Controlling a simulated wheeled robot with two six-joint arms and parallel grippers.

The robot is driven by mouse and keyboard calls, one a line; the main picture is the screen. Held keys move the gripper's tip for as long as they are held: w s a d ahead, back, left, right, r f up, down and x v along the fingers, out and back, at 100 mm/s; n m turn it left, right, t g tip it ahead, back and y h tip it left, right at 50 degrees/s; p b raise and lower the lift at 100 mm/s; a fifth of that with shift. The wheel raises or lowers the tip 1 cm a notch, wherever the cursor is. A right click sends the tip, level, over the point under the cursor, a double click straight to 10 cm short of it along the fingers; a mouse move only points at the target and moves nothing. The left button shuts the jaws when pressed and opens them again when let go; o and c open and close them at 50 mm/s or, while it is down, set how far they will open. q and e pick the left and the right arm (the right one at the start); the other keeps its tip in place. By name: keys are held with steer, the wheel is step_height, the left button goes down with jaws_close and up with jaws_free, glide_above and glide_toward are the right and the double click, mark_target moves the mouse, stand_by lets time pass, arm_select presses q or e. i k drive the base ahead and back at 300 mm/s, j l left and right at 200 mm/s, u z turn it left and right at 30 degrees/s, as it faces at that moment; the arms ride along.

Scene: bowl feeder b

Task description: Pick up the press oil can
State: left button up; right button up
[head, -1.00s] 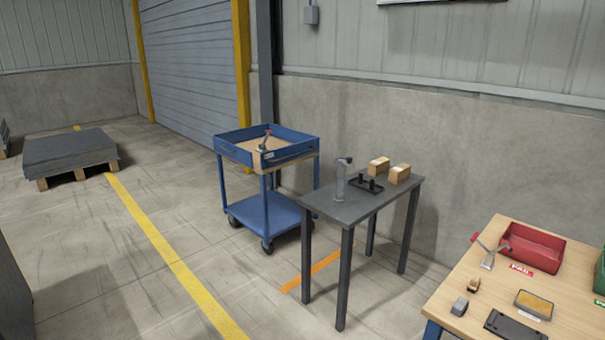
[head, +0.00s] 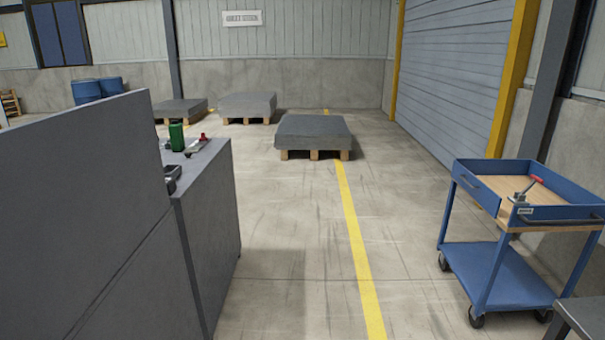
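I cannot tell for sure which thing is the press oil can. A green upright container (head: 177,136) stands on top of the grey cabinet at the left. Beside it lies a small grey and red item (head: 198,143), too small to name. Neither of my grippers is in view.
The grey cabinet (head: 215,230) and a tall grey panel (head: 80,220) block the left. The blue cart (head: 500,275) stands at the right, with a dark table corner (head: 585,318) in front. Sheet stacks on pallets (head: 314,134) stand at the back. The middle floor is clear.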

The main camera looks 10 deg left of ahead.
mark_target(176, 131)
steer(key=i+u, duration=0.35)
steer(key=i, duration=1.45)
steer(key=i+u, duration=0.15)
steer(key=i, duration=0.35)
steer(key=i+l+u, duration=0.2)
steer(key=i, duration=0.3)
steer(key=i+l+u, duration=0.15)
steer(key=i, duration=0.3)
steer(key=i+l+u, duration=0.15)
steer(key=i+l, duration=0.15)
steer(key=i, duration=0.15)
